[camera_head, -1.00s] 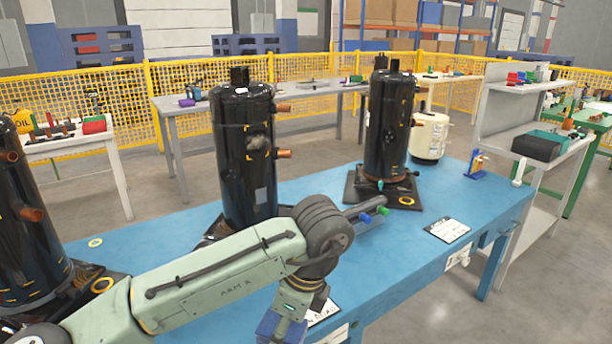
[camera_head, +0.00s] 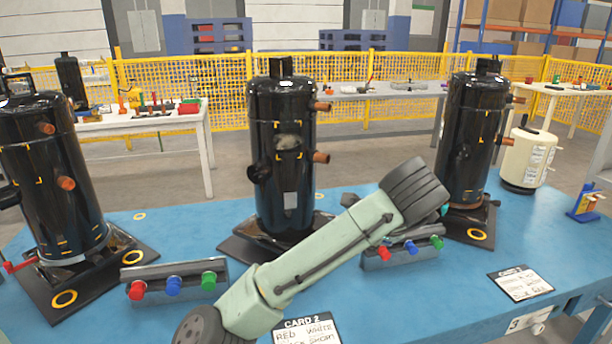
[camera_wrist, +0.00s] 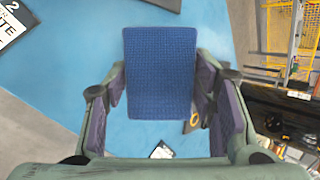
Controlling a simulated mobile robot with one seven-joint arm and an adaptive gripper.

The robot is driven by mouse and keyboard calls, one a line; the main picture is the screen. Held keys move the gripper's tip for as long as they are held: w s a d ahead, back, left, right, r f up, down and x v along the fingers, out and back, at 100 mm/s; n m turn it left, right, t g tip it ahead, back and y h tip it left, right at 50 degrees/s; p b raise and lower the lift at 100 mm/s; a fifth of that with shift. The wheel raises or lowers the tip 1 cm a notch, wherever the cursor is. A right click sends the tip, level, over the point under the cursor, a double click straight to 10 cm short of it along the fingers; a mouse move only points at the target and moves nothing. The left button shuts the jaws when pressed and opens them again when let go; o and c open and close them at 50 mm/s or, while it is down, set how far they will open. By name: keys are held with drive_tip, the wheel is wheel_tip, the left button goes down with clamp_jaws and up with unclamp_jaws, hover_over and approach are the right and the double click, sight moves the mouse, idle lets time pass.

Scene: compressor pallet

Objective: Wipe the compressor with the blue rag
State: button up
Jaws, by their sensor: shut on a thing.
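The blue rag (camera_wrist: 160,72) is a flat, textured blue pad in the wrist view. My gripper (camera_wrist: 160,105) is shut on it, with one finger at each side. Three black compressors stand upright on the blue table in the head view. The middle compressor (camera_head: 265,190) has a grey smudge (camera_head: 288,142) on its upper front. The left compressor (camera_head: 60,190) and right compressor (camera_head: 470,130) show no clear smudge.
The blue table (camera_head: 415,300) bears a left block with coloured knobs (camera_head: 150,270), a similar right block (camera_head: 375,262), card 2 (camera_head: 308,330) and another card (camera_head: 520,282). A cream tank (camera_head: 525,160) stands behind at right. A dark shape (camera_wrist: 280,112) lies at the wrist view's right.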

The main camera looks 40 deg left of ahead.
drive_tip(key=a+r+n+t+y, duration=0.3)
drive_tip(key=a+r+n+y, duration=0.15)
drive_tip(key=a+r, duration=0.2)
drive_tip(key=n+g+y+b, duration=0.2)
drive_tip(key=n+g+y, duration=0.1)
drive_tip(key=n+y, duration=0.3)
approach(287, 150)
drive_tip(key=shift+m+y, duration=0.45)
drive_tip(key=shift+m, duration=0.1)
drive_tip(key=shift+s+f+p+x, duration=0.15)
drive_tip(key=shift+p+x, duration=0.2)
drive_tip(key=shift+x, duration=0.8)
drive_tip(key=shift+s+f+p+x, duration=0.1)
drive_tip(key=shift+f+p+x, duration=0.2)
drive_tip(key=shift+x, duration=0.8)
drive_tip(key=shift+w+a+r, duration=0.1)
drive_tip(key=shift+w+a, duration=0.55)
drive_tip(key=shift+a, duration=0.2)
drive_tip(key=shift+d+r+p, duration=0.1)
drive_tip(key=shift+r+p, duration=1.45)
drive_tip(key=shift+r, duration=0.5)
drive_tip(key=shift+f, duration=0.1)
drive_tip(key=shift+w+a+f+b, duration=0.1)
drive_tip(key=shift+a+f+b, duration=0.1)
drive_tip(key=shift+f+b, duration=1.65)
drive_tip(key=shift+f, duration=0.2)
